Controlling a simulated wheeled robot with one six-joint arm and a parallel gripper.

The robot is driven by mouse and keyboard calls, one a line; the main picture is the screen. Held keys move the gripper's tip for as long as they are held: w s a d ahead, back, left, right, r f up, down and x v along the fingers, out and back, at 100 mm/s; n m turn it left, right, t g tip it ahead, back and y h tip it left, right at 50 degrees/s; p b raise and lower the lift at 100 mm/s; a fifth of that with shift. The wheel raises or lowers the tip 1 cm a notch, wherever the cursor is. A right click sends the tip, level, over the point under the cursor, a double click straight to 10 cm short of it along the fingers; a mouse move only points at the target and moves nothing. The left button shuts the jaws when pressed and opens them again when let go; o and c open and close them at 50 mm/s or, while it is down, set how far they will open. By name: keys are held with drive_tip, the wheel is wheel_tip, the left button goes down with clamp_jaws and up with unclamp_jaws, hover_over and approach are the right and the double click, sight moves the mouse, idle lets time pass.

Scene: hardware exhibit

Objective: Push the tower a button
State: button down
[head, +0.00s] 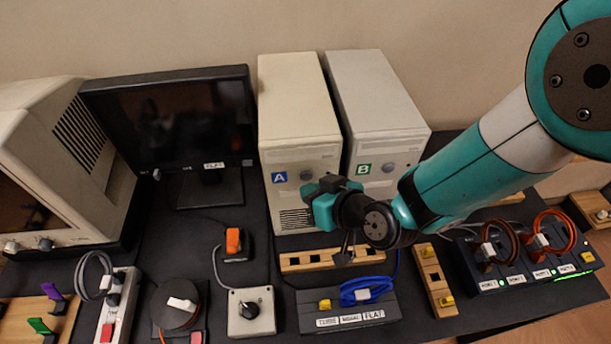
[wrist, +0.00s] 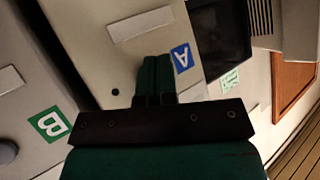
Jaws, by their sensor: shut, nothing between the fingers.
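Tower A (head: 295,105) is a beige computer tower with a blue A label (head: 279,177) on its front. Its round grey button (head: 307,176) shows beside the label in the head view. My gripper (head: 316,192) is shut and empty, in front of tower A's face just below the button. In the wrist view the closed green fingers (wrist: 157,66) point at tower A's front panel (wrist: 120,70), close to the blue A label (wrist: 182,58). The button does not show there and is likely hidden behind the fingers. I cannot tell whether the fingertips touch the panel.
Tower B (head: 375,100), with a green B label (head: 363,169) and its own button (head: 388,167), stands close to the right. A black monitor (head: 170,125) stands to the left. A wooden block strip (head: 300,261) and a grey box with blue cable (head: 345,309) lie below my arm.

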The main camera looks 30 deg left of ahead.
drive_tip(key=shift+w+a, duration=0.1)
drive_tip(key=shift+w, duration=0.05)
idle(0.4)
drive_tip(key=shift+w+a+b, duration=0.2)
drive_tip(key=shift+w+b, duration=0.05)
drive_tip(key=shift+b, duration=0.05)
drive_tip(key=shift+w+a, duration=0.1)
idle(0.5)
drive_tip(key=shift+s+d+b, duration=0.35)
drive_tip(key=shift+s, duration=0.1)
drive_tip(key=shift+s+d, duration=0.1)
drive_tip(key=shift+s+d+b, duration=0.65)
drive_tip(key=shift+s+d, duration=0.3)
drive_tip(key=shift+s, duration=0.15)
drive_tip(key=shift+s+d+b, duration=0.6)
drive_tip(key=shift+s+d, duration=0.3)
drive_tip(key=shift+s, duration=0.2)
